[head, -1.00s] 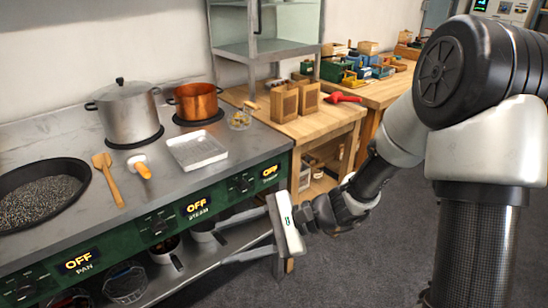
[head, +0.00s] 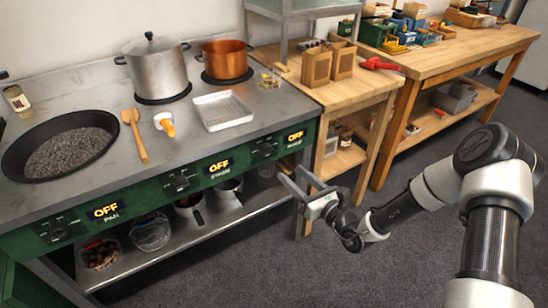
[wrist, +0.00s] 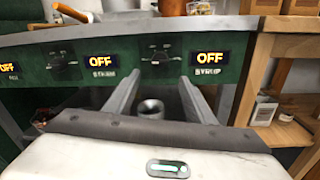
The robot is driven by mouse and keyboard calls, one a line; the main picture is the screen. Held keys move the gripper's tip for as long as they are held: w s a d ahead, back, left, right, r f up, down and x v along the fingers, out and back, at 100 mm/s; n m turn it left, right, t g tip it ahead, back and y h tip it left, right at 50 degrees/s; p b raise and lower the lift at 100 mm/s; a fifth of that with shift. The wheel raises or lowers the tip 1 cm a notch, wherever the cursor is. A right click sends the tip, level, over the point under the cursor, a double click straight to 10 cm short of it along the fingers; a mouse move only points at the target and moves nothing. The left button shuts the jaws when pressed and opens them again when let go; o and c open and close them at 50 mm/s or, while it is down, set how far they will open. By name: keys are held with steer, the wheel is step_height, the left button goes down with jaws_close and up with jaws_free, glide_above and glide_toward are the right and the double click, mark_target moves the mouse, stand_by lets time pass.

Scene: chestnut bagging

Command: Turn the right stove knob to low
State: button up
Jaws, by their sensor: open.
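The right stove knob (head: 263,150) is a dark knob on the green front panel, left of the "OFF" SYRUP display (head: 296,137). In the wrist view the knob (wrist: 158,56) sits just beyond and between my fingertips, with the SYRUP display (wrist: 210,58) to its right. My gripper (head: 290,174) is open and empty, its two fingers pointing at the panel near the stove's right end. In the wrist view the open gripper (wrist: 161,79) appears slightly below the knob, apart from it.
Other knobs (head: 181,182) have displays reading OFF for STEAM (head: 219,168) and PAN (head: 103,212). A steel pot (head: 155,68), copper pot (head: 226,60) and wide pan (head: 60,150) stand on top. A lower shelf (head: 190,222) holds containers. A wooden table (head: 345,92) adjoins the right.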

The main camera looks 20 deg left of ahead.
mark_target(271, 153)
steer(key=b+x, duration=0.2)
steer(key=x, duration=0.9)
steer(key=shift+w+a, duration=0.2)
steer(key=shift+a, duration=0.05)
steer(key=shift+c, duration=0.5)
steer(key=c, duration=0.9)
steer(key=shift+d+m, duration=0.1)
steer(key=shift+m, duration=0.2)
steer(key=shift+m+p, duration=0.8)
steer(key=shift+m, duration=0.1)
steer(key=m+t+p, duration=0.1)
steer(key=m+p, duration=0.2)
steer(key=m, duration=0.6)
steer(key=shift+f+m+p, duration=0.15)
steer(key=shift+m+p, duration=0.15)
steer(key=shift+p, duration=0.1)
